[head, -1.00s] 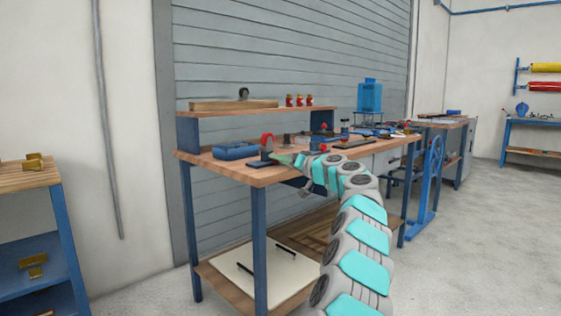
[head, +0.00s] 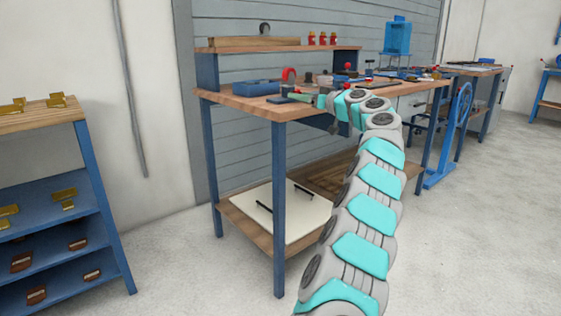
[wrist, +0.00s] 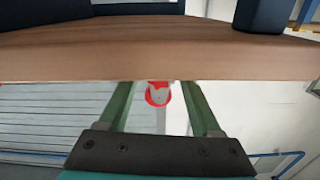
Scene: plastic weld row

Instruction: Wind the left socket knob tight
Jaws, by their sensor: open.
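My gripper (head: 293,97) reaches over the front edge of the workbench (head: 240,101), its green fingers pointing left in the head view. In the wrist view, which looks upside down, the gripper (wrist: 156,88) is open, its two green fingers apart. A red ring-like part (wrist: 158,95) around a pale piece shows between them, beyond the bench edge; I cannot tell how far off it is. In the head view a red arched part (head: 289,74) stands behind the fingers, and a red ball knob (head: 347,66) stands further right. I cannot tell which is the left socket knob.
A blue case (head: 256,88) lies left on the bench. A raised shelf (head: 280,48) behind holds several red bottles (head: 323,39). A blue machine (head: 397,36) stands at the back right. A blue rack (head: 62,190) stands left, with clear floor between.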

